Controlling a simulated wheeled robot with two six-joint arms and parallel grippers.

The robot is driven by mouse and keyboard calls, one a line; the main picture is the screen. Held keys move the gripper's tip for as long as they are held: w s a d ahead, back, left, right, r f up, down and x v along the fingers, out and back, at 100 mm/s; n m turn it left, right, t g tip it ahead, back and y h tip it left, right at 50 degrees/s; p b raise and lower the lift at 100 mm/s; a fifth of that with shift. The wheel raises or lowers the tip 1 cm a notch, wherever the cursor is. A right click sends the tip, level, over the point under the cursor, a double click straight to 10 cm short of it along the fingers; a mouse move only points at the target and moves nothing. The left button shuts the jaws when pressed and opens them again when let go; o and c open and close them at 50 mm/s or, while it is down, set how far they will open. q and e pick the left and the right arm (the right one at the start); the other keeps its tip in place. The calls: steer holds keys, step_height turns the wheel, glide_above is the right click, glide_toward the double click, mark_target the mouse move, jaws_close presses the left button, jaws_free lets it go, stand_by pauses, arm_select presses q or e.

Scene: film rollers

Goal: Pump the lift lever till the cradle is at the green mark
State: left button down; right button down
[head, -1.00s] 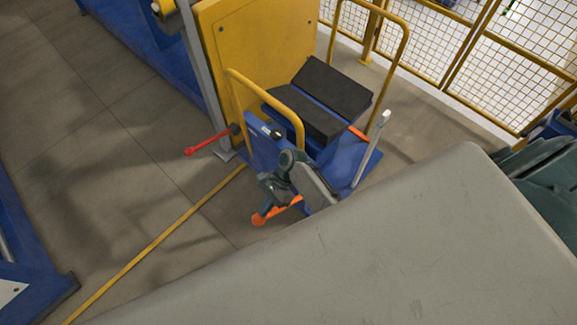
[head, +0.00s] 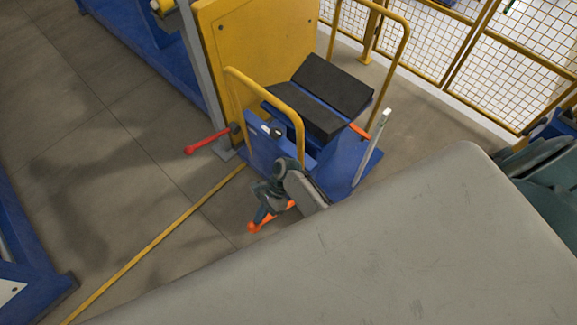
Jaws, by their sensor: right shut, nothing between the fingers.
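The cradle, two black pads (head: 332,86) in a V, sits on the blue lift cart (head: 345,165). An orange lever (head: 253,227) sticks out low at the cart's near side. My right gripper (head: 261,212) is shut and empty, its fingertips at the lever and seemingly touching it; my gripper and arm hide part of the lever. A pale upright post (head: 378,137) stands at the cart's right, with an orange piece (head: 360,131) between it and the cradle. I cannot make out a green mark on it. My left gripper is not in view.
A red handle (head: 207,140) juts left from the grey upright. Yellow rails (head: 262,88) flank the cart, with a yellow panel (head: 250,45) behind. A large grey surface (head: 400,245) fills the lower right. Open floor with a yellow line (head: 150,246) lies left.

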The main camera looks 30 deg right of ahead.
steer(key=shift+x, duration=1.25)
steer(key=shift+d+f, duration=0.1)
steer(key=shift+d, duration=0.1)
steer(key=f+b, duration=0.1)
steer(key=a+f+b, duration=0.1)
steer(key=f, duration=0.1)
steer(key=s+a+f+b, duration=0.1)
steer(key=f, duration=0.1)
steer(key=shift+a, duration=0.15)
steer(key=shift+a+f, duration=0.2)
steer(key=shift+f, duration=0.2)
